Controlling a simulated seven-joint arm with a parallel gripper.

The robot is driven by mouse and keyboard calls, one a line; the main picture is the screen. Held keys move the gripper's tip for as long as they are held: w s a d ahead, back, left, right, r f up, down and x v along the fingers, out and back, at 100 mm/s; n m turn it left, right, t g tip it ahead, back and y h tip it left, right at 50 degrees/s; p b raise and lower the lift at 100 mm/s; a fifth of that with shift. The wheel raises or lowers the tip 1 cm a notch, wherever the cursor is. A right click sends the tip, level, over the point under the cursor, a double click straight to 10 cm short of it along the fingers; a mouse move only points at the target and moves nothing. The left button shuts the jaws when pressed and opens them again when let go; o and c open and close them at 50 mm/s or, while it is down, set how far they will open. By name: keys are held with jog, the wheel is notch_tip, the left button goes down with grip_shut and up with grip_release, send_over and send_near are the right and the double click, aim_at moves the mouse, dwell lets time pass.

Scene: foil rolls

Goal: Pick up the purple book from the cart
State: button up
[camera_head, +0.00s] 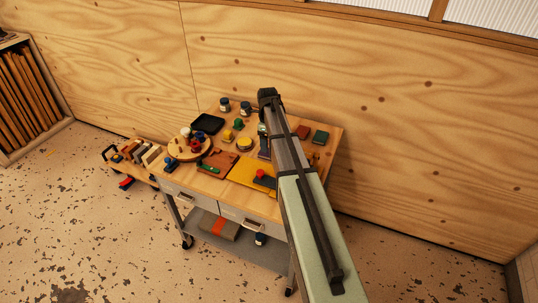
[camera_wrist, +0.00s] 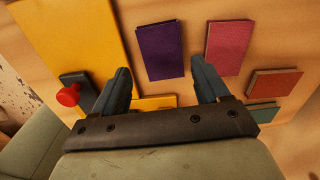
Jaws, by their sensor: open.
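The purple book (camera_wrist: 160,52) lies flat on the wooden cart top (camera_head: 208,184), ahead of and between my fingertips in the wrist view. My gripper (camera_wrist: 160,70) is open and empty, one finger to the lower left of the book and the other to its lower right. The height gap between fingers and book is hard to judge. In the head view my arm crosses the cart, and I cannot make out the purple book or my fingers clearly there.
In the wrist view, a pink book (camera_wrist: 236,48) lies to the right, with a red-brown book (camera_wrist: 275,83) and a green one (camera_wrist: 262,114) beyond. A yellow sheet (camera_wrist: 62,45) and a dark block with a red knob (camera_wrist: 68,95) are left. A round wooden tray (camera_head: 208,152) holds small items.

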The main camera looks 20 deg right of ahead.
jog(key=shift+d+f, duration=0.15)
jog(key=shift+f, duration=1.25)
jog(key=shift+d+f, duration=0.1)
jog(key=shift+f, duration=1.25)
jog(key=shift+c, duration=0.2)
jog(key=c, duration=0.8)
